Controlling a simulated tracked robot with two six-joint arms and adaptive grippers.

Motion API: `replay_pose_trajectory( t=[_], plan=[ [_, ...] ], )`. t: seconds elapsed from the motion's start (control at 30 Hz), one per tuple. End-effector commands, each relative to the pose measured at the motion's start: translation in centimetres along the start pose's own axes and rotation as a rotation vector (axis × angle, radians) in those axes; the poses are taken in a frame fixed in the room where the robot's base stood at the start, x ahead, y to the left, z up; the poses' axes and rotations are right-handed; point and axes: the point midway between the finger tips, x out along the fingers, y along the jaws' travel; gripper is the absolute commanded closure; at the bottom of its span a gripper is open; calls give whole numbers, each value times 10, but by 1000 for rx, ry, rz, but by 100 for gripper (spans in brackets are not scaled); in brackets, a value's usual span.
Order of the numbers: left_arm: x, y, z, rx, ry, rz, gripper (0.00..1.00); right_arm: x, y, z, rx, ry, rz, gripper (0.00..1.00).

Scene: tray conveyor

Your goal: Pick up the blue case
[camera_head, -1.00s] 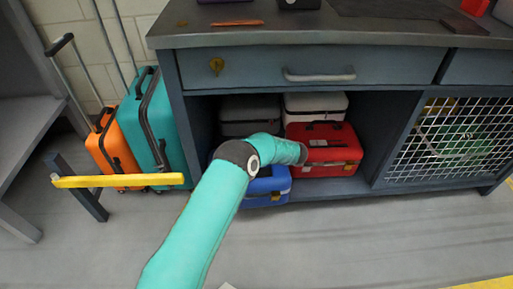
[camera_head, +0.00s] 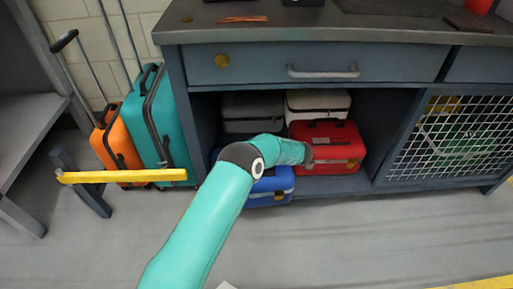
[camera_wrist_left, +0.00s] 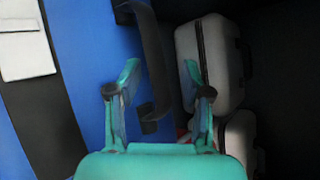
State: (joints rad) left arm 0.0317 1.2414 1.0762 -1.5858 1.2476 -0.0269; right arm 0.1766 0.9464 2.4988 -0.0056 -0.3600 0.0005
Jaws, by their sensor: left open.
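The blue case (camera_head: 269,187) sits at the front of the low shelf, left of the red case and partly hidden by my left arm. In the left wrist view the blue case (camera_wrist_left: 92,60) fills the left side, with its dark handle (camera_wrist_left: 156,60) standing out from it. My left gripper (camera_wrist_left: 160,78) is open, with its two teal fingers apart on either side of the handle's line. Contact with the handle cannot be told. My right gripper is not in view.
The red case (camera_head: 338,160) stands to the right, with a white case (camera_head: 318,101) and a grey case (camera_head: 252,107) behind. The workbench (camera_head: 385,31) top and drawer lie above. A teal suitcase (camera_head: 170,125) and an orange suitcase (camera_head: 113,140) stand left. The floor in front is clear.

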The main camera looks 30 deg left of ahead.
Motion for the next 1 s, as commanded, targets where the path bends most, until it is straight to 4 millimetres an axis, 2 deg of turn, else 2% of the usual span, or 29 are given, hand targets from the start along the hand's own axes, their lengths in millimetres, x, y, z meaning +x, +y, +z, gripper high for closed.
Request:
replay_pose_trajectory(
  t=[0.23, 0.5, 0.7, 0.83, 1.0],
  plan=[
    [-20, 0, -1, 1, 3, -1, 50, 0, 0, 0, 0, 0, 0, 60],
    [-74, -1, -2, 1, 3, -3, 50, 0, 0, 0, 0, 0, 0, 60],
    [-106, -1, -2, 1, 2, -2, 50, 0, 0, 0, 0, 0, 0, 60],
    [-117, 0, -2, 1, 0, 0, 50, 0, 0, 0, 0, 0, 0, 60],
    [-120, 0, -2, 2, -1, 0, 50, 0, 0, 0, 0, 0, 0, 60]
  ],
)
